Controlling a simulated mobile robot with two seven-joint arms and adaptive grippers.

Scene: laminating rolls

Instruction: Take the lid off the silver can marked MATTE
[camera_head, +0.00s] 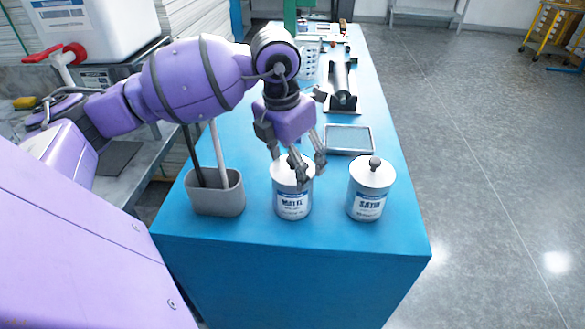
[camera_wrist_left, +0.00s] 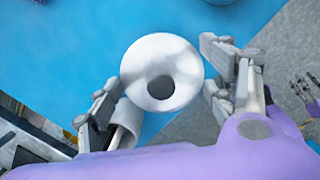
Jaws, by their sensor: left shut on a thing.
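The silver MATTE can (camera_head: 293,204) stands upright near the front edge of the blue table. My left gripper (camera_head: 300,168) reaches down over its top, with its fingers at the lid. In the left wrist view, the round pale lid (camera_wrist_left: 180,58) with its dark knob (camera_wrist_left: 160,87) lies between the fingers of my left gripper (camera_wrist_left: 168,95), which is shut on it. The fingers hide part of the lid in the head view, and I cannot tell whether a gap lies under it. My right gripper (camera_wrist_left: 304,88) shows small at the wrist view's right edge, fingers apart.
The SATIN can (camera_head: 367,204), with its knobbed lid, stands close on the right. A grey holder (camera_head: 217,200) with rods stands close on the left. A shallow tray (camera_head: 349,139) and a roller (camera_head: 342,85) lie behind. The table's front right corner is clear.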

